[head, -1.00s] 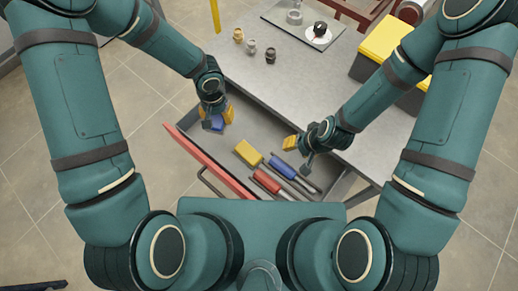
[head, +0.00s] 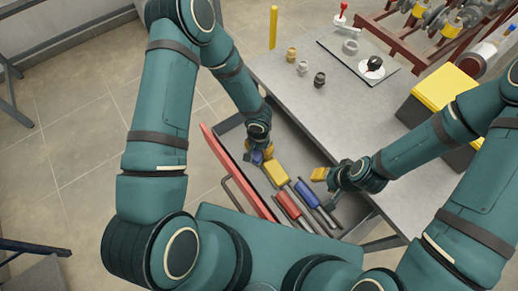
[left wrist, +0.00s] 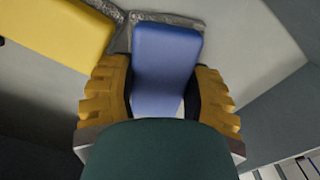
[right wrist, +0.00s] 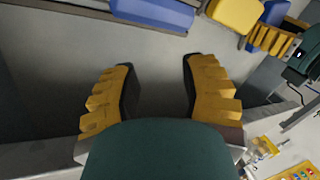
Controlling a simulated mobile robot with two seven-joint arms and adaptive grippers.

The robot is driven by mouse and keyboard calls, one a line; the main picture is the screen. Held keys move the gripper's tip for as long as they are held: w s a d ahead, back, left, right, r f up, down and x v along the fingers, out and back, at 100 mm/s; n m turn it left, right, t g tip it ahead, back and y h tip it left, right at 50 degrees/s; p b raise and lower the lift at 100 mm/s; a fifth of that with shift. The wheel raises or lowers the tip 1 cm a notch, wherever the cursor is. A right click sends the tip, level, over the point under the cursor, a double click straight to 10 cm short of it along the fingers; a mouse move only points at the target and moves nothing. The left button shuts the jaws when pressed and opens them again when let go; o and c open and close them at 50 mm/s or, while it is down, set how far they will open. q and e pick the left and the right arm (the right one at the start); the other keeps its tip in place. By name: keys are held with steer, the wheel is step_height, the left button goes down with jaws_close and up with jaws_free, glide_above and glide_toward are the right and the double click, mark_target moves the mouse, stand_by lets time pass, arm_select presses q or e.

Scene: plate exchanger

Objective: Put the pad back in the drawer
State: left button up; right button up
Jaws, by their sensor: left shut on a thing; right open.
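A blue pad (left wrist: 166,58) is between the fingers of my left gripper (left wrist: 160,100), which is shut on it. In the head view the left gripper (head: 258,154) is at the left part of the open grey drawer (head: 345,222), and the blue pad (head: 257,158) is partly hidden by the fingers. I cannot tell whether the pad touches the drawer floor. A yellow block (head: 276,173) lies in the drawer close beside the pad; it also shows in the left wrist view (left wrist: 58,28). My right gripper (right wrist: 158,95) is open and empty at the drawer's right part.
A red-handled tool (head: 287,203) and a blue-handled tool (head: 306,193) lie in the drawer. The drawer has a red front edge (head: 236,172). The workbench (head: 290,100) behind carries several small fittings, a dial gauge (head: 375,64) and a yellow-lidded box (head: 447,88).

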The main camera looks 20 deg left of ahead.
steer(key=shift+s, duration=0.1)
arm_select(q)
steer(key=shift+f+b, duration=0.15)
steer(key=shift+b, duration=0.15)
arm_select(e)
steer(key=shift+f, duration=0.25)
arm_select(q)
steer(key=o, duration=1.2)
arm_select(e)
steer(key=shift+a, duration=0.1)
arm_select(q)
steer(key=shift+s+d, duration=0.1)
steer(key=shift+d, duration=0.05)
arm_select(e)
steer(key=shift+r, duration=0.1)
